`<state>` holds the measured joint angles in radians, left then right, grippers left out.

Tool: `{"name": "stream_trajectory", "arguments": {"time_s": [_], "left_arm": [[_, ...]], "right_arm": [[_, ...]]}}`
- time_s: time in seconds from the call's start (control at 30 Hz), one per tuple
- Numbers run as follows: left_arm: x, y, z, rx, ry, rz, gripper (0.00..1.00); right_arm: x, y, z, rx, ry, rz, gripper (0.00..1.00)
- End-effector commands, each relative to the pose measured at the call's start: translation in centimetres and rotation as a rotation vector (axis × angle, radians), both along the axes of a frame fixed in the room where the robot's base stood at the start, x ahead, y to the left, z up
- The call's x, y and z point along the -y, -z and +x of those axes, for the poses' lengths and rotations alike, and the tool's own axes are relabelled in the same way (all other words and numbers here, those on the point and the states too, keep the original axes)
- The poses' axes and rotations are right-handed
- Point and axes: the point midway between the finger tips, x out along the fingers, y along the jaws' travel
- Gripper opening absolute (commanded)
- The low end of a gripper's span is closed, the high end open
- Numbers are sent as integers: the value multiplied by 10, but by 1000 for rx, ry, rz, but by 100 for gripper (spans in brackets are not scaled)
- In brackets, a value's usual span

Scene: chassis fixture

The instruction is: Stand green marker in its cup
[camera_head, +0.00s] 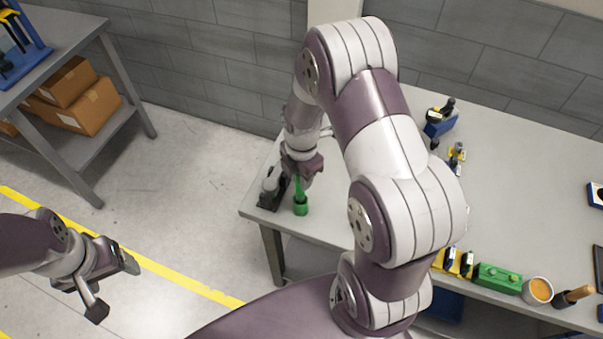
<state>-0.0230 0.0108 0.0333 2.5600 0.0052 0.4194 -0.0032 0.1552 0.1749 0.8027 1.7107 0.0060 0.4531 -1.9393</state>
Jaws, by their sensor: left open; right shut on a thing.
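The green marker (298,187) is upright, or nearly so, at the left end of the grey table. Its lower end meets the top of the green cup (301,209); I cannot tell how deep it sits inside. My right gripper (301,176) is shut on the marker's upper part, above the cup, and hides its top. My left gripper (114,287) is open and empty, off to the left over the floor, away from the table.
A black and grey object (270,187) stands close left of the cup. My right arm covers the table's middle. A green block (497,278), an orange-filled cup (538,291) and a wooden-handled tool (574,296) line the front edge. A blue holder (440,123) stands at the back.

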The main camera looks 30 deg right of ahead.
Motion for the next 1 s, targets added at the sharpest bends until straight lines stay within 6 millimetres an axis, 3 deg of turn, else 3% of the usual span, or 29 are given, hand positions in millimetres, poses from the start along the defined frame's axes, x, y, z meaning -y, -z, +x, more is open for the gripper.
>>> {"name": "stream_trajectory", "arguments": {"time_s": [0.5, 0.77, 0.8, 0.87, 1.0], "left_arm": [[0, 26, 0, 0, 0, 0, 72], [0, 26, 0, 0, 0, 0, 72], [0, 26, 0, 0, 0, 0, 72], [0, 26, 0, 0, 0, 0, 72], [0, 26, 0, 0, 0, 0, 72]], "right_arm": [[0, 38, 0, 0, 0, 0, 0], [0, 39, 0, 0, 0, 0, 0], [0, 39, 0, 0, 0, 0, 32], [0, 39, 0, 0, 0, 0, 52], [0, 39, 0, 0, 0, 0, 55]]}}
